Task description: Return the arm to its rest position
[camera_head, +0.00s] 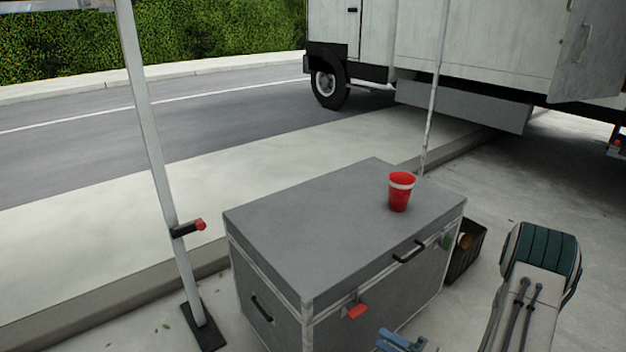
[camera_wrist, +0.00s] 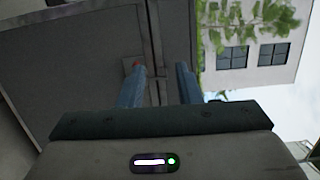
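My gripper (camera_wrist: 158,72) shows two blue fingers standing apart in the wrist view, with nothing between them. In the head view, part of my gripper (camera_head: 400,342) shows at the bottom edge, in front of the grey case and low beside its right front side. My arm's pale link with a dark green cover is at the lower right of the head view. A red cup with a white band (camera_head: 400,192) stands upright on top of the grey case (camera_head: 310,215), apart from my gripper.
A dark crate (camera_head: 466,262) with items in it stands behind the case's right end. A pale pole (camera_head: 160,150) with a dark foot stands left of the case. A white truck (camera_head: 480,45) is parked behind. Open pavement lies to the right.

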